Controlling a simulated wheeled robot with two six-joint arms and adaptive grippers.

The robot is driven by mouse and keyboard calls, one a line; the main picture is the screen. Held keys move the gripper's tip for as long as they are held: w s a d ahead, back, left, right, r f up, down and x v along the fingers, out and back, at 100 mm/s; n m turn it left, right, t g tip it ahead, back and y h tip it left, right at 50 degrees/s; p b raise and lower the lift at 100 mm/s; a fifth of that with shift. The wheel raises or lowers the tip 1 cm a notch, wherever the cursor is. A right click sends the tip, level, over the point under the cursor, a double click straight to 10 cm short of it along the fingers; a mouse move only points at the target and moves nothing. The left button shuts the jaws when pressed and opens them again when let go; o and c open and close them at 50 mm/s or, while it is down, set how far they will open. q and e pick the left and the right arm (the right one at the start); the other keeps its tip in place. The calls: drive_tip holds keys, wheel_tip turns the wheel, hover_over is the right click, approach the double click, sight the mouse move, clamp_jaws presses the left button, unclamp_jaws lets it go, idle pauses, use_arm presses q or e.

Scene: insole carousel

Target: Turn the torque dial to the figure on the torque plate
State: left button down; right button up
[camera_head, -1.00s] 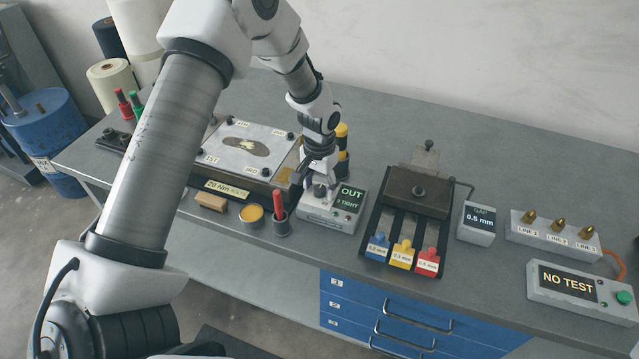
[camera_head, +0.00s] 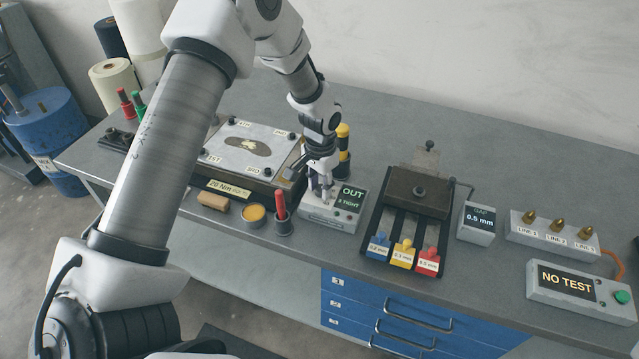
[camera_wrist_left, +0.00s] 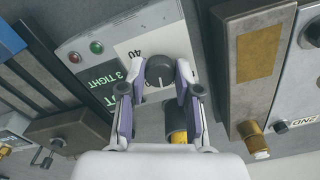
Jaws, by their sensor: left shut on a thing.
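The torque dial (camera_wrist_left: 160,70) is a dark round knob on top of a light grey box (camera_head: 318,215). In the left wrist view it sits between my fingers, with a printed 40 beside it and a pale pointer mark on its face. My left gripper (camera_head: 322,192) is over the box and shut on the dial; it also shows in the left wrist view (camera_wrist_left: 158,90). The fingers mostly hide the dial in the head view. The box's display (camera_head: 349,199) reads OUT and 3 TIGHT. The torque plate (camera_head: 229,190) reads 20 Nm. My right gripper is not in view.
A mould block (camera_head: 247,147) stands left of the box, and a black-and-yellow post (camera_head: 343,145) behind it. A cup with a red-handled tool (camera_head: 282,220) stands close at left. A slotted fixture (camera_head: 418,195) with coloured tabs is at right.

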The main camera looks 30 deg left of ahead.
use_arm(q)
drive_tip(key=m, duration=0.3)
drive_tip(key=shift+w+f+m+p, duration=0.1)
drive_tip(key=shift+m+p, duration=0.3)
drive_tip(key=shift+m, duration=1.3)
drive_tip(key=c, duration=0.9)
unclamp_jaws()
drive_tip(key=shift+o, duration=0.5)
drive_tip(key=shift+w+d, duration=0.1)
drive_tip(key=shift+w, duration=0.1)
drive_tip(key=shift+r, duration=0.45)
wheel_tip(320, 180, up, 11)
